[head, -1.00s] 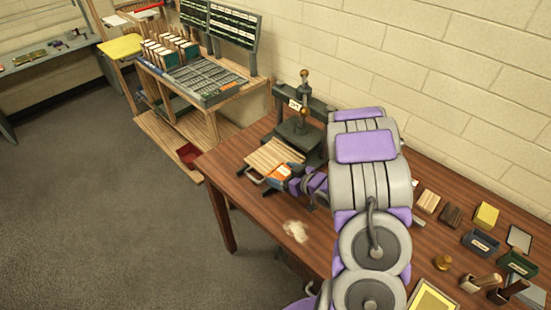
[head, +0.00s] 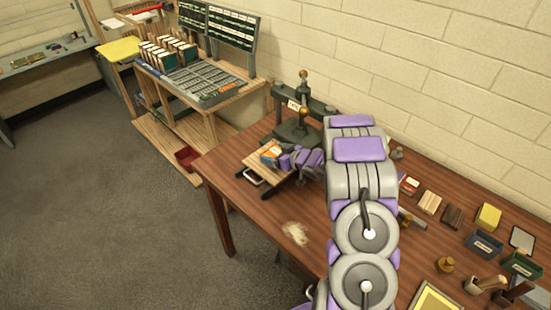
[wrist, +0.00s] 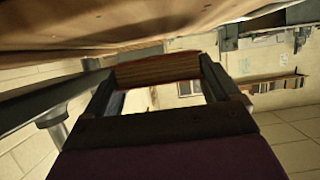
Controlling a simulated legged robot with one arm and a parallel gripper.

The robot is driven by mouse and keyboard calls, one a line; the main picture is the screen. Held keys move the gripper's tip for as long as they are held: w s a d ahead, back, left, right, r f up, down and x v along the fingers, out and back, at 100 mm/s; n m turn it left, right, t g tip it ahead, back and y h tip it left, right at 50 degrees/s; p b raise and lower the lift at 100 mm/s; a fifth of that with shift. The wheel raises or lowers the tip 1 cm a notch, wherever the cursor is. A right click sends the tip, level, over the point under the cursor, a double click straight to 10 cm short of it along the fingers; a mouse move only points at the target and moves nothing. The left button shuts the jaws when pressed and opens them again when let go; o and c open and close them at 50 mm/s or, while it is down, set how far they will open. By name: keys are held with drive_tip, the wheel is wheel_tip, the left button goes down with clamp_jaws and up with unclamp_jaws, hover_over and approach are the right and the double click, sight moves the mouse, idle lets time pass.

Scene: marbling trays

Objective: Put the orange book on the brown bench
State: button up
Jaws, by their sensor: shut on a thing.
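The orange book (head: 269,153) is in my gripper (head: 277,156), over the light wooden board at the left part of the brown bench. My gripper is shut on it. Whether the book touches the board is hard to tell. In the wrist view, the book's striped brown edge (wrist: 158,69) sits between the two fingers, and a wooden surface fills the top. The brown bench (head: 222,185) is the long wood-topped table against the block wall. My arm hides part of its middle.
The light wooden board (head: 260,172) stands beside a dark press (head: 298,128). A pale smudge (head: 295,233) marks the clear front area. A red-covered item (head: 409,184), blocks and dark trays (head: 484,244) occupy the right side. A wooden rack (head: 205,95) stands beyond the bench.

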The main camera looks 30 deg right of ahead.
drive_tip(key=shift+f, duration=0.95)
drive_tip(key=shift+f, duration=0.2)
drive_tip(key=o, duration=0.8)
drive_tip(key=shift+f+b, duration=0.15)
drive_tip(key=shift+b, duration=0.55)
